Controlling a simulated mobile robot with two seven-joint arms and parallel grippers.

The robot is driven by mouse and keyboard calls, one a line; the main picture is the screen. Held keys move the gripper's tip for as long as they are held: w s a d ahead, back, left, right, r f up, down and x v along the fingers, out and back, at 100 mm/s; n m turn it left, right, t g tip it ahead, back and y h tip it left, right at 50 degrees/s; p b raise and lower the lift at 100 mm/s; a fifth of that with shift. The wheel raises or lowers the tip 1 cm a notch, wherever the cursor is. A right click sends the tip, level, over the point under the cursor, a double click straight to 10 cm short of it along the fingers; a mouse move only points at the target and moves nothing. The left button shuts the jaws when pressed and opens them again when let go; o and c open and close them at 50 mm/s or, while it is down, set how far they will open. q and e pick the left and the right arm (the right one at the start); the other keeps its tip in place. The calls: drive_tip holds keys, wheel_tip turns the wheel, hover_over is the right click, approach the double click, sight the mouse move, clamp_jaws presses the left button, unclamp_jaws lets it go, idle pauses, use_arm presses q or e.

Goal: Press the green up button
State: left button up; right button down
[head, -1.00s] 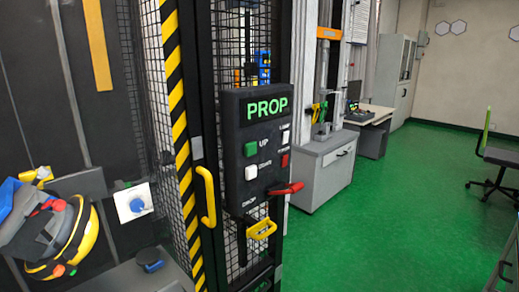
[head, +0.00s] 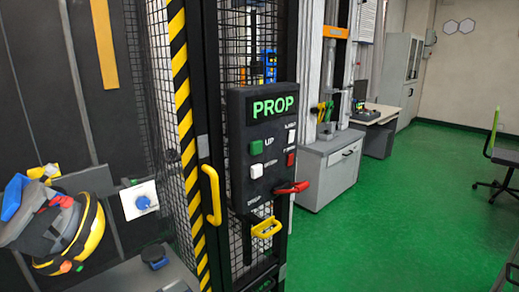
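The green up button (head: 256,147) is on the front of a dark control panel (head: 240,185), left of the label UP. The panel's screen (head: 273,107) reads PROP in green. Below the green button is a white button (head: 257,171). A white button (head: 291,136) and a red button (head: 291,159) sit on the panel's right side. Neither of my grippers is in view, and nothing covers the green button.
A red handle (head: 291,187) and a yellow handle (head: 266,228) stick out low on the panel. A yellow door handle (head: 211,194) is left of it, by a mesh cage. Green floor (head: 400,220) is open at right.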

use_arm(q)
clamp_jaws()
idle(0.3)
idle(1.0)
